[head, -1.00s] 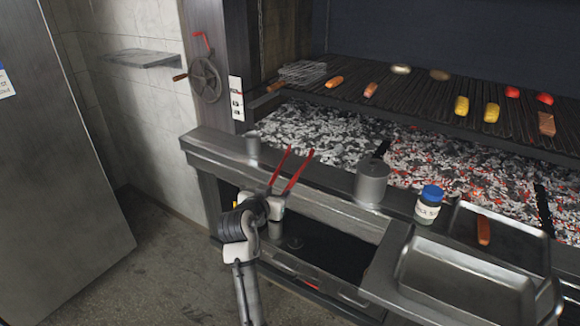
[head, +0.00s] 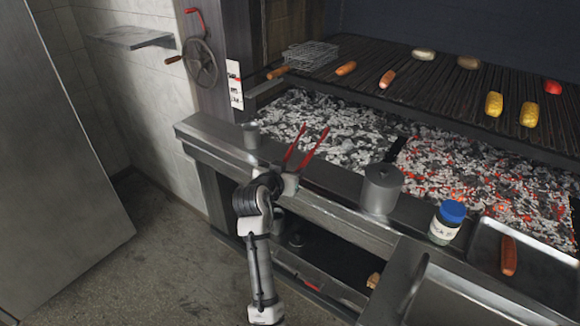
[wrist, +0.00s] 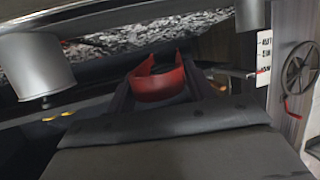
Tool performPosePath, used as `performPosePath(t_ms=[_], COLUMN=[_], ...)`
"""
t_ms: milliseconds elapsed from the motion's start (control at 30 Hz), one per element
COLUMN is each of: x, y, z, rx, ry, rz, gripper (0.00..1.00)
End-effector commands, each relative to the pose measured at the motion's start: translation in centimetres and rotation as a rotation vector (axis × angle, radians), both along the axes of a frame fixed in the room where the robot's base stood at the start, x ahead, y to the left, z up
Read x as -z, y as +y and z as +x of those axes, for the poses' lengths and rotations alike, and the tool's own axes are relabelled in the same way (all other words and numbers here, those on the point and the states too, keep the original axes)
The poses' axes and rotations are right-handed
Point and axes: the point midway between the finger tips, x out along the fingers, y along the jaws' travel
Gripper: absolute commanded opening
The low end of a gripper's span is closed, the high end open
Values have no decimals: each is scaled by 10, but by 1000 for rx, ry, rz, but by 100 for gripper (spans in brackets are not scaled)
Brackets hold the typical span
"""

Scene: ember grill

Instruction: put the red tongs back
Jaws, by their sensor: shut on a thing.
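The red tongs (head: 308,147) are in my gripper (head: 290,178), which is shut on them near the front ledge of the grill. In the head view their two arms spread in a V and point up toward the coals.
A tray (head: 545,262) holds a sausage (head: 508,255). Hot coals (head: 480,180) lie behind. A wall shelf (head: 132,38) is at the left.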

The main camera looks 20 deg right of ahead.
Motion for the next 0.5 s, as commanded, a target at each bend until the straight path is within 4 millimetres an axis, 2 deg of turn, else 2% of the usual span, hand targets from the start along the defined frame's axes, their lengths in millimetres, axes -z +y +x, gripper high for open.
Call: performPosePath(t_ms=[267,500], x=[23,52], y=[0,0], z=[0,0], rx=[0,0], ry=[0,0], rz=[0,0], gripper=[46,46])
